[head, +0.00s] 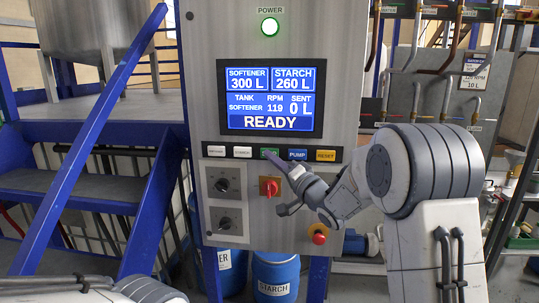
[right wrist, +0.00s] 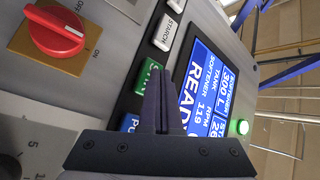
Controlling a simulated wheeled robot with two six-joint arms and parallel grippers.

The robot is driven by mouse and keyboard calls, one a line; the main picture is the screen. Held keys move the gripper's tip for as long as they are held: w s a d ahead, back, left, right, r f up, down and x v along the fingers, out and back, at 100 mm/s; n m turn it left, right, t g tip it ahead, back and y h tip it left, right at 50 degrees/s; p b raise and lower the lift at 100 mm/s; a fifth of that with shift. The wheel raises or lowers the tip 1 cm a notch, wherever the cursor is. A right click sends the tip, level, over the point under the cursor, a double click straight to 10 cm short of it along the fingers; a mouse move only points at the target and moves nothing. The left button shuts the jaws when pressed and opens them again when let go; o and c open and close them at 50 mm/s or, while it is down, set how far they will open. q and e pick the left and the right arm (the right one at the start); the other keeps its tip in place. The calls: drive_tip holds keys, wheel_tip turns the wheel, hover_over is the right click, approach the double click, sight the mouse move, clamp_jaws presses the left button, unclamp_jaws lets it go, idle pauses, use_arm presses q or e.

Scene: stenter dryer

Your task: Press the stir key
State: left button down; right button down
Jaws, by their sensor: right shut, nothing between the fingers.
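The green stir key (head: 269,151) sits in the key row under the screen, between the white starch key (head: 243,152) and the blue pump key (head: 297,155). My right gripper (head: 270,157) is shut and empty, its fingertips at the green key and covering part of it. In the right wrist view the closed fingers (right wrist: 158,90) lie over the green key (right wrist: 146,82), which shows partly beside them. I cannot tell whether the tips touch it. The screen (head: 270,98) reads READY, RPM 119, sent 0 L. My left gripper is out of view.
A yellow reset key (head: 326,156) ends the row. Below are a red switch (head: 269,187), two black knobs (head: 222,185) and a red-topped button (head: 319,238). The power lamp (head: 269,27) glows green. Blue stair rails (head: 88,145) stand left; pipes hang right.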

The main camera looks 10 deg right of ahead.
drive_tip(key=shift+w+d, duration=0.15)
drive_tip(key=shift+w, duration=0.25)
idle(0.5)
drive_tip(key=shift+s, duration=0.1)
drive_tip(key=shift+s+a, duration=0.3)
drive_tip(key=shift+s, duration=0.5)
drive_tip(key=shift+s+b, duration=0.1)
drive_tip(key=shift+b, duration=0.2)
drive_tip(key=s, duration=0.1)
drive_tip(key=s+a+b, duration=0.1)
drive_tip(key=s, duration=0.2)
drive_tip(key=shift+s+a, duration=0.3)
